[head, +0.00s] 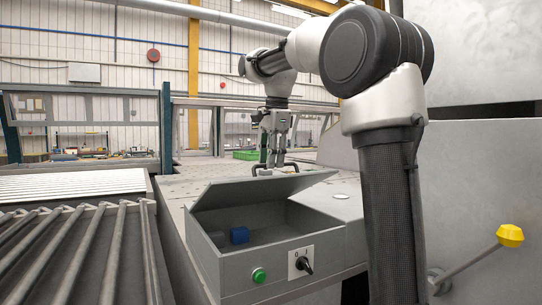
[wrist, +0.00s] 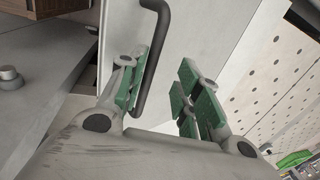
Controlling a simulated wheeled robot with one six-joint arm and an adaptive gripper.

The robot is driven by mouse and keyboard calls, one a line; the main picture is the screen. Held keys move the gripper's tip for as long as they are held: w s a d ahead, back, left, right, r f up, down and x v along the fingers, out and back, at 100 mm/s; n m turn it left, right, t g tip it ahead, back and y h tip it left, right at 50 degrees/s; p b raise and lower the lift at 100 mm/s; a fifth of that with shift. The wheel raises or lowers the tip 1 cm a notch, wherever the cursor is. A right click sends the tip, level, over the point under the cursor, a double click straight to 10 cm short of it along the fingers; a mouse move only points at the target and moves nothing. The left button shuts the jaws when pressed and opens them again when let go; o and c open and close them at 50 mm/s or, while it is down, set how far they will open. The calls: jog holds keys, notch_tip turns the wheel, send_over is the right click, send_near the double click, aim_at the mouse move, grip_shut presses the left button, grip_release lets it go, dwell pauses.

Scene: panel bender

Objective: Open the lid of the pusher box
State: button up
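The pusher box (head: 235,272) is a grey metal box in the lower middle of the head view. Its lid (head: 255,188) is tilted part-way up, and the inside shows beneath it. A dark bar handle (head: 290,165) stands on the lid's upper side. My gripper (head: 273,168) is at the handle, above the lid. In the wrist view my gripper (wrist: 160,95) has its two green-padded fingers spread apart. The handle (wrist: 153,50) reaches between them, close to the left finger. Whether it touches that finger is unclear.
A blue block (head: 239,235) lies inside the box. A green button (head: 258,275) and a black rotary switch (head: 303,264) are on its front. A bar with a yellow knob (head: 510,236) sticks out at right. Metal rollers (head: 75,245) fill the left.

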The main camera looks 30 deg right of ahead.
notch_tip(320, 180, up, 9)
jog(key=w, duration=0.2)
jog(key=shift+w+f, duration=0.2)
dwell(0.6)
dwell(0.3)
